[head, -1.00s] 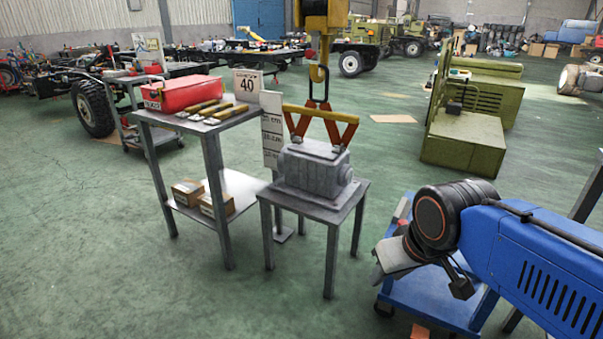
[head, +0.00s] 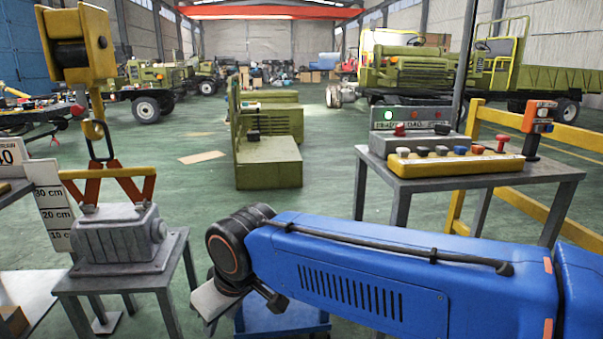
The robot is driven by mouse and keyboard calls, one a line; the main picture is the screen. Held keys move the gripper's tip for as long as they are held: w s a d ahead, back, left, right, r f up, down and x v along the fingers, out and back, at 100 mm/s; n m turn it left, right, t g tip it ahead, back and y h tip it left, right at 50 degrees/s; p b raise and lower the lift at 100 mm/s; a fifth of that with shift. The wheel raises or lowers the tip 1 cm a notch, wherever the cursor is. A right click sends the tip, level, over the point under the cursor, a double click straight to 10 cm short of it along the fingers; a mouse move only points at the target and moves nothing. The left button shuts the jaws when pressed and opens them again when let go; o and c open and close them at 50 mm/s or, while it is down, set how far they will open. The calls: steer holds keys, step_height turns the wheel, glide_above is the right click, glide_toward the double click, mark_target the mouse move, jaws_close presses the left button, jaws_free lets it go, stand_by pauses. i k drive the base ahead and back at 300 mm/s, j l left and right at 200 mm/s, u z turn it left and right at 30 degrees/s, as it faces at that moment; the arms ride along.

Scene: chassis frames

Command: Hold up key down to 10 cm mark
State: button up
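A grey finned casting (head: 118,238) sits on or just above a small metal stand (head: 75,285) at left; I cannot tell if there is a gap. Orange slings (head: 92,190) and a yellow bar (head: 105,173) link it to the hoist hook (head: 94,130). A white scale board (head: 54,205) marked 30, 20 and 10 cm stands behind it. A yellow key panel (head: 455,163) with several coloured keys lies on a table at right; no key labels are readable. My gripper (head: 208,308) points down right of the stand, empty-looking and away from the panel. Its finger opening is unclear.
The panel's metal table (head: 480,182) has a grey box (head: 420,142) with a lit green lamp behind the keys. An orange-and-black device (head: 540,118) stands at its right end, before a yellow railing (head: 572,125). Green floor lies open in the middle.

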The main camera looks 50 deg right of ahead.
mark_target(401, 152)
steer(key=z, duration=2.5)
steer(key=i+j+z, duration=0.15)
